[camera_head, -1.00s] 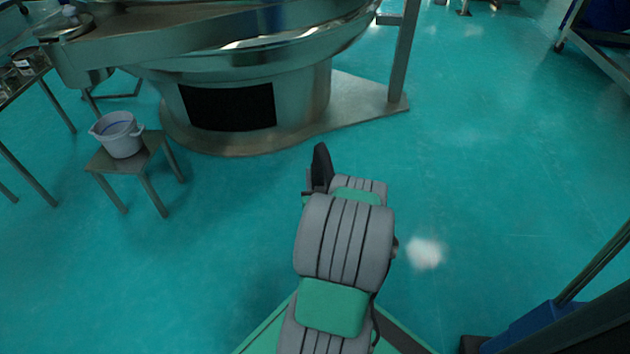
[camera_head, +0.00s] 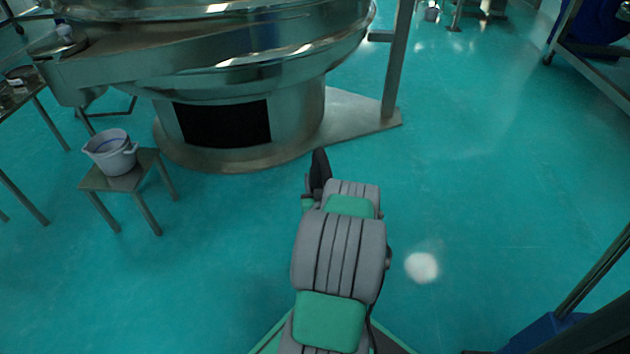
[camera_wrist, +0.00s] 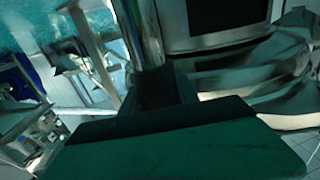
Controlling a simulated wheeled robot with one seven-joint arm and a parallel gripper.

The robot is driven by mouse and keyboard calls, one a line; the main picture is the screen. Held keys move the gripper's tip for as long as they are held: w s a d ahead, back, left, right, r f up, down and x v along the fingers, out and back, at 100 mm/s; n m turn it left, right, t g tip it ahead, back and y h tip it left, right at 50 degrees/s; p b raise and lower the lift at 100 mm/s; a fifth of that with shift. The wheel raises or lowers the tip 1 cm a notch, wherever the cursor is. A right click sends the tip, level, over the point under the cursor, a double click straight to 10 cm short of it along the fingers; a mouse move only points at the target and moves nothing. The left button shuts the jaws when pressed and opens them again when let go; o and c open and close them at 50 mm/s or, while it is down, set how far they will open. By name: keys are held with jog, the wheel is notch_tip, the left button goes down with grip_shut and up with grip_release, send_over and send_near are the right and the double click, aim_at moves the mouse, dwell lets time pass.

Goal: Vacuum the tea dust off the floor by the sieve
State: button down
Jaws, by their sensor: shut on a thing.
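The sieve (camera_head: 300,110) is a large round steel machine at the upper left in the head view, with a black panel in its drum. It also shows in the wrist view (camera_wrist: 285,80), at the right and turned over. My arm reaches out over the floor (camera_head: 240,235) towards it. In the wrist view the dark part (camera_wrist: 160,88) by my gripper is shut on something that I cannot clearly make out. A pale patch (camera_head: 422,267) on the floor may be a reflection.
A grey pot (camera_head: 112,155) stands on a small metal stool (camera_head: 125,180) left of the sieve. A steel post (camera_head: 395,70) rises at the sieve's right. A metal-framed rack (camera_head: 600,75) stands at the far right. The floor between is open.

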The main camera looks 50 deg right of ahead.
dwell(0.3)
jog(key=shift+s+a+b, duration=0.15)
jog(key=shift+s+b, duration=0.2)
jog(key=shift+s, duration=0.3)
jog(key=shift+s+a+b, duration=0.3)
jog(key=shift+s, duration=0.4)
jog(key=shift+s+a+b, duration=0.25)
jog(key=shift+s+b, duration=0.05)
jog(key=shift+s, duration=0.4)
jog(key=shift+s+a, duration=0.3)
jog(key=shift+s, duration=0.45)
jog(key=shift+s+a, duration=0.3)
jog(key=shift+s, duration=0.45)
jog(key=s+d, duration=0.4)
jog(key=s, duration=0.2)
jog(key=shift+s+d, duration=0.35)
jog(key=shift+r, duration=0.15)
